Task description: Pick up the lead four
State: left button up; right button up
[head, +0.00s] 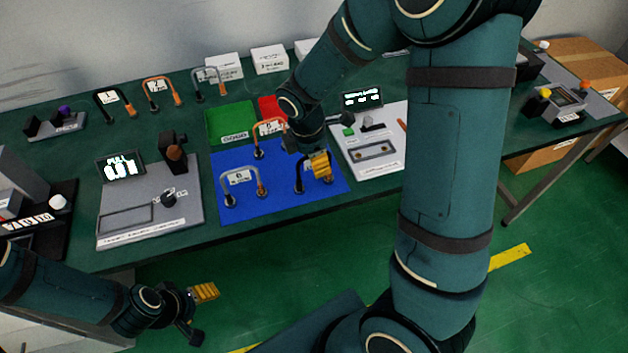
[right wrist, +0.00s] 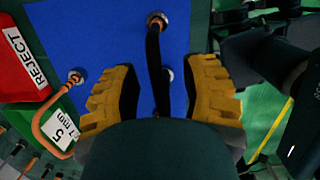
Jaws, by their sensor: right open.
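A black lead (head: 299,176) stands on the blue mat (head: 240,205) at its front right. Its number label is hidden, so I cannot read whether it is four. My right gripper (head: 318,165) is open just over it. In the right wrist view the black lead (right wrist: 155,55) runs between the yellow fingers (right wrist: 160,88), with blue mat showing on both sides. No grip on it shows. My left gripper (head: 202,308) is low at the front left, clear of the table, with its fingers apart and empty.
A grey lead marked 6 (head: 240,178) and an orange lead marked 5 (right wrist: 50,128) stand near the black one. Leads 1 (head: 112,98), 2 (head: 158,88) and another (head: 208,76) stand at the back. A meter (head: 150,205) is left, a white device (head: 375,150) right.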

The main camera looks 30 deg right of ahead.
jog(key=shift+f, duration=0.1)
grip_shut()
dwell(0.3)
